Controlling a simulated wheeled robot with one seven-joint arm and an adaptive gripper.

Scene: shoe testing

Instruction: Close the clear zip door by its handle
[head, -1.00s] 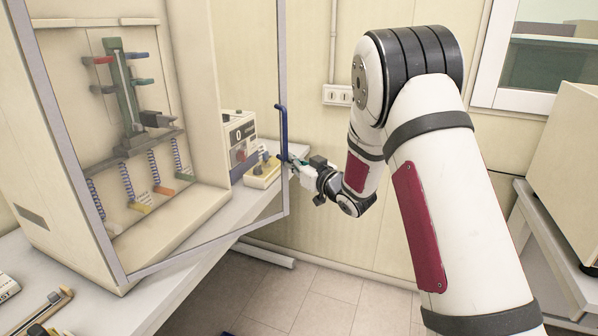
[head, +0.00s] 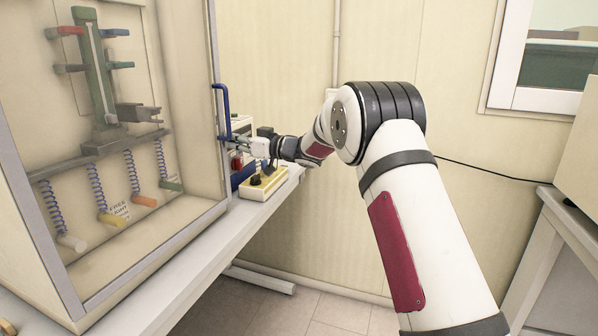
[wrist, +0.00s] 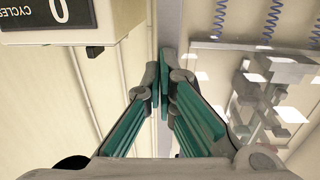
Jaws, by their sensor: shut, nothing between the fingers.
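The clear door (head: 150,240) has a grey frame and lies nearly flush across the front of the cream test cabinet. Its blue handle (head: 222,112) stands upright on the right frame edge. My gripper (head: 226,138) is at the lower part of the handle, by the door's right edge; I cannot tell whether it touches. In the wrist view, the gripper's green-padded fingers (wrist: 164,82) come together at the tips with nothing between them. The grey door frame edge (wrist: 166,25) shows just beyond the tips. The handle cannot be made out in the wrist view.
Behind the gripper stand a control box with a cycles display (wrist: 60,14) and a small yellow box (head: 262,186) on the white table (head: 215,245). Inside the cabinet are a green column (head: 95,70) and several coil springs. Another table (head: 560,235) stands at the right.

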